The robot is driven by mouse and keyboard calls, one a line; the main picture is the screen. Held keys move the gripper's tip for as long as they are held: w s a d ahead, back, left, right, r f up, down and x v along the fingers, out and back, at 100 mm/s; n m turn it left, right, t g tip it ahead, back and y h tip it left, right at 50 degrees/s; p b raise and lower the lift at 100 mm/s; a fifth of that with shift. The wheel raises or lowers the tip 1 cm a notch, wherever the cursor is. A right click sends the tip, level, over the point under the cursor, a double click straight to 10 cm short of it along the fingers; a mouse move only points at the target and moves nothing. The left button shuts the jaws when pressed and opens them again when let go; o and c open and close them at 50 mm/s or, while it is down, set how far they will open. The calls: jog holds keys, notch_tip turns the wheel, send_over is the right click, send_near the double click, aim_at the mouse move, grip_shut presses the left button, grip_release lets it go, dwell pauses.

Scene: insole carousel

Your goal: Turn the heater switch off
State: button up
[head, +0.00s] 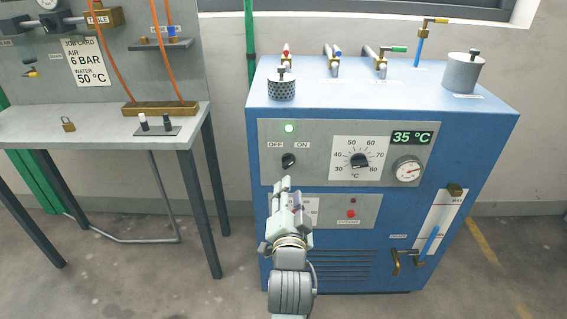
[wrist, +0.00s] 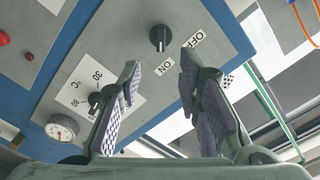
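The heater switch (head: 289,160) is a black rotary knob on the grey panel of the blue machine, with the labels OFF at its upper left and ON at its upper right. Its pointer leans toward ON. A green lamp (head: 289,128) glows above it. In the wrist view the switch (wrist: 160,38) stands beyond my fingertips, near the ON label. My gripper (head: 287,184) is just below the switch in the head view. In the wrist view my gripper (wrist: 162,75) is open, with nothing between its fingers and apart from the switch.
A temperature dial (head: 359,161), a 35 °C display (head: 411,138) and a round gauge (head: 407,170) sit right of the switch. A red button (head: 351,213) is on the lower panel. A workbench (head: 90,125) stands at left. Floor between bench and machine is clear.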

aim_at(290, 164)
jog(key=w+b, duration=0.1)
jog(key=w, duration=0.8)
jog(key=shift+r+b, duration=0.1)
jog(key=shift+b, duration=0.2)
jog(key=shift+w, duration=0.7)
jog(key=shift+c, duration=0.3)
grip_shut()
